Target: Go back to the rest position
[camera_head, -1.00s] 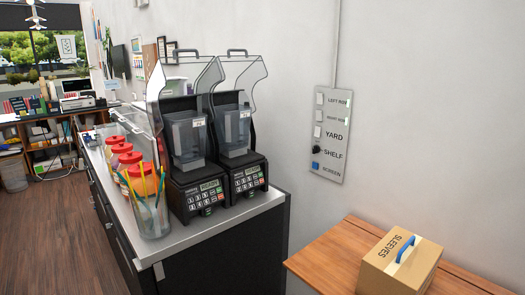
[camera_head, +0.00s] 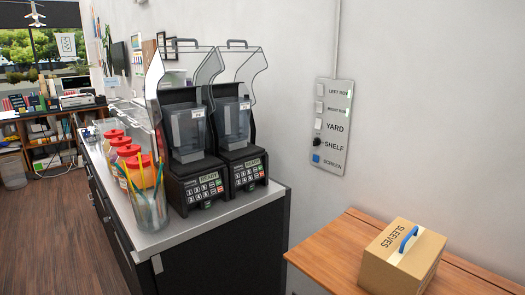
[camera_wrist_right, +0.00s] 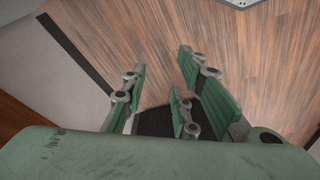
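My right gripper (camera_wrist_right: 172,88) shows in the right wrist view with its green-padded fingers spread apart. Nothing is between the fingers. Behind them are a brown wood-grain surface and a dark patch. Neither of my grippers shows in the head view. The near machine's display reads READY.
The counter (camera_head: 225,215) also holds red-lidded jars (camera_head: 130,165) and a clear container of straws (camera_head: 150,205). A SLEEVES box (camera_head: 400,262) sits on a wooden table (camera_head: 335,250) at right. A labelled switch panel (camera_head: 333,125) is on the wall. Open floor (camera_head: 60,240) lies at left.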

